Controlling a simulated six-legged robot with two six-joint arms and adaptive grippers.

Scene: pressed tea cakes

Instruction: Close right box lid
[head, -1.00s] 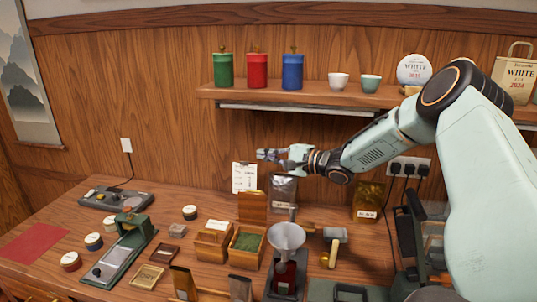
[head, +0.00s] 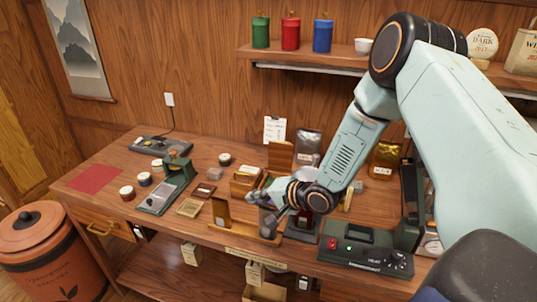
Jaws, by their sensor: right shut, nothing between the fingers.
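The right box's wooden lid (head: 281,156) stands upright and open at the back of the box, on the table in front of the wall. The box body below it is mostly hidden behind my right gripper (head: 260,199). The left wooden box (head: 243,184) stands just left of the gripper, partly covered. My left gripper is not in view.
A green press (head: 170,185), small round tins and a red mat (head: 94,179) lie to the left. A black heater unit (head: 365,252) stands at the front right. Dark and gold pouches stand behind. Canisters line the shelf above.

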